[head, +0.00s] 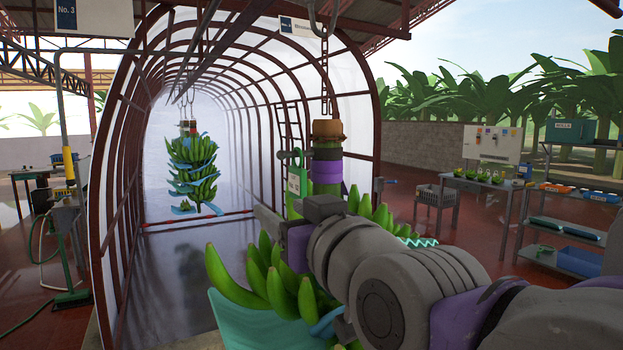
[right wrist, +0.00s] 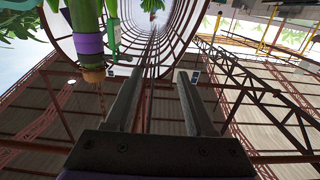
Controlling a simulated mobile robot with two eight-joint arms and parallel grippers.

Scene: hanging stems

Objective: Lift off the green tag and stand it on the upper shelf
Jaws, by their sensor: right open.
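The green tag (head: 294,181), with a pale label, hangs beside the upper part of the near banana stem (head: 327,170). The stem has a purple band and a brown top and hangs from a chain. In the right wrist view, the green tag (right wrist: 113,34) is at upper left next to the stem (right wrist: 86,18). My right gripper (head: 268,220) is in front of the bunch, just below and left of the tag; my wrist hides part of the bunch. In the wrist view, its fingers (right wrist: 161,72) are apart with nothing between them. My left gripper is not in view.
A rack at right has an upper shelf (head: 567,146) with a blue-green bin (head: 571,131) and lower shelves with trays. A table (head: 490,182) with bananas stands left of it. Another bunch (head: 194,170) hangs in the arched tunnel. Red floor lies between.

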